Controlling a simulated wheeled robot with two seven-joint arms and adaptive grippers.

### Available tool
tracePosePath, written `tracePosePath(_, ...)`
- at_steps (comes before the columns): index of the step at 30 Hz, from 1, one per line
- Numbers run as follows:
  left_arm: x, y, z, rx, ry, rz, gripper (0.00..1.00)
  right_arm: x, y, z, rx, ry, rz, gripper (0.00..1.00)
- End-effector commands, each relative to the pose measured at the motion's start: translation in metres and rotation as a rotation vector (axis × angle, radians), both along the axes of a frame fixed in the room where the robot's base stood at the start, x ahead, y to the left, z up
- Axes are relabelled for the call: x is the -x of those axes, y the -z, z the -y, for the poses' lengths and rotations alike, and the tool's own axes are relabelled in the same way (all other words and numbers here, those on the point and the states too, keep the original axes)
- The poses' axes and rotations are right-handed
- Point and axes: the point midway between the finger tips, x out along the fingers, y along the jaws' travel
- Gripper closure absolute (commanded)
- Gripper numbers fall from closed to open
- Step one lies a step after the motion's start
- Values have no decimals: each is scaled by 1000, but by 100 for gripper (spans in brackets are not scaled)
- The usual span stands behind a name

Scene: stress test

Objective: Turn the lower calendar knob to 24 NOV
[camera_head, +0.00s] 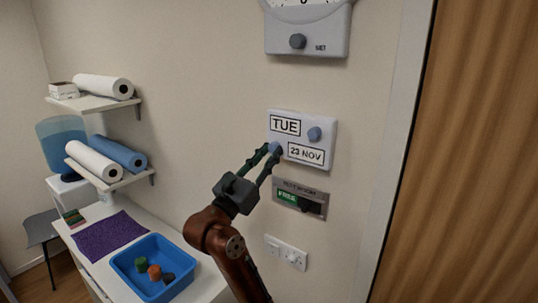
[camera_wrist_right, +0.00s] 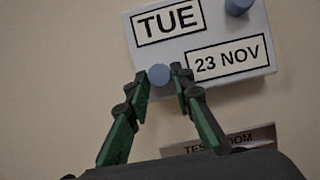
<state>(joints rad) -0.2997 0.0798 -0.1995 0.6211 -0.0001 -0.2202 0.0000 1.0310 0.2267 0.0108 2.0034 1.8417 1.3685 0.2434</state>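The white calendar box (camera_head: 327,133) is on the wall and reads TUE in its upper window and 23 NOV in its lower window (camera_head: 306,154). The lower blue-grey knob (camera_wrist_right: 158,75) is at the box's lower left, beside the date window. My right gripper (camera_head: 273,149) reaches up to this knob. In the right wrist view its two green fingers (camera_wrist_right: 160,76) stand on either side of the knob, with a narrow gap showing, so it looks open around it. The upper knob (camera_head: 314,134) is to the right of TUE. My left gripper is out of view.
A dial device with a knob (camera_head: 297,41) hangs above the calendar. A room sign reading FREE (camera_head: 300,198) and a switch plate (camera_head: 286,252) are below. A door frame (camera_head: 393,150) is to the right. Shelves with rolls (camera_head: 103,86) and a blue tray (camera_head: 153,292) are left.

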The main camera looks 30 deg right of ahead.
Motion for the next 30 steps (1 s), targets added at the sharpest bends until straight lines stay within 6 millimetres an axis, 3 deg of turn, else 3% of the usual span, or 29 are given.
tracePosePath(9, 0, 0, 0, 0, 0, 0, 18, 0, 0, 0, 0, -1, 0, 100)
tracePosePath(20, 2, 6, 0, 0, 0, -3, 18, -2, 2, -1, -23, -3, 51, 100)
tracePosePath(30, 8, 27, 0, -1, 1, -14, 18, -5, 3, -3, -113, -3, 269, 100)
